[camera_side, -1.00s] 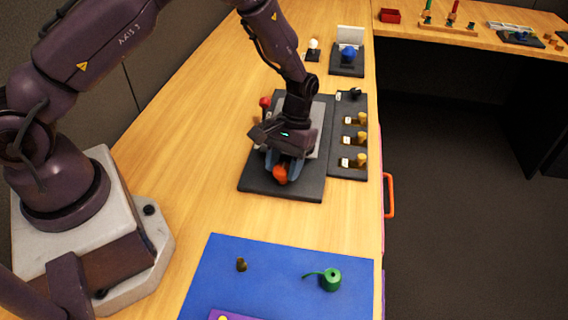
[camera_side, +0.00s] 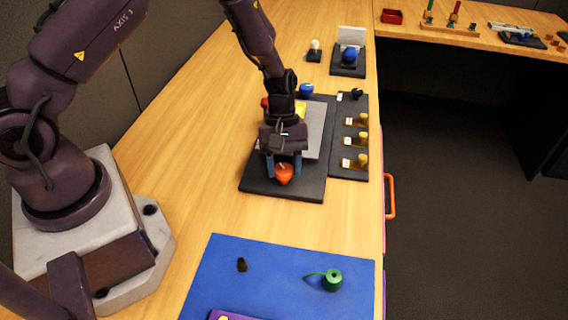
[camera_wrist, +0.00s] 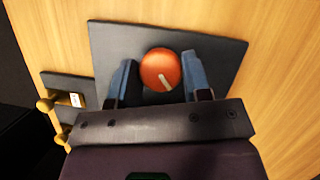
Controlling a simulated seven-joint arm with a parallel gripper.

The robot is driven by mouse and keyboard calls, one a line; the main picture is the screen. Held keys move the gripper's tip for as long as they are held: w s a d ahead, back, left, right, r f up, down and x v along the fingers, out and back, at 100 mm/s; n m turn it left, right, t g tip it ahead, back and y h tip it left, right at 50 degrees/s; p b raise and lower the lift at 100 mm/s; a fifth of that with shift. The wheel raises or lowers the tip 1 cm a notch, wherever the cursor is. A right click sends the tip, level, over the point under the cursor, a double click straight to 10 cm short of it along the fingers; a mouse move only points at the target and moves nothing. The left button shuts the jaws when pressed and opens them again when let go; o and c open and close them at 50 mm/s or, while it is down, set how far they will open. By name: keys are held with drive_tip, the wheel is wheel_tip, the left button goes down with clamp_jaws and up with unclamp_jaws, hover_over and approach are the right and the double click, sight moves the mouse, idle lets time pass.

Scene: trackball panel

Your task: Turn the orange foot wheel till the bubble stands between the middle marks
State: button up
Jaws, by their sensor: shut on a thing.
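The orange foot wheel (camera_side: 284,175) sits at the near end of a dark base (camera_side: 310,188) that carries a grey plate (camera_side: 317,128). It also shows in the wrist view (camera_wrist: 160,70), with a pale line on its top. My gripper (camera_side: 283,164) points down, with its blue fingers on either side of the wheel, shut on it. The fingers flank the wheel in the wrist view too (camera_wrist: 161,76). A yellow part (camera_side: 300,108) on the plate shows behind my wrist. I cannot make out the bubble or its marks.
A red knob (camera_side: 265,102) and a blue knob (camera_side: 306,90) are at the plate's far side. A dark panel (camera_side: 349,148) with several yellow knobs stands close on the right. A blue mat (camera_side: 217,270) with a green item (camera_side: 332,279) lies nearer. Bare wood is at left.

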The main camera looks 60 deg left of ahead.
drive_tip(key=shift+w, duration=0.1)
idle(0.3)
drive_tip(key=o, duration=0.9)
drive_tip(key=shift+r, duration=0.15)
drive_tip(key=v, duration=1.2)
drive_tip(key=shift+a+r, duration=0.25)
drive_tip(key=shift+r, duration=0.05)
drive_tip(key=shift+w, duration=0.1)
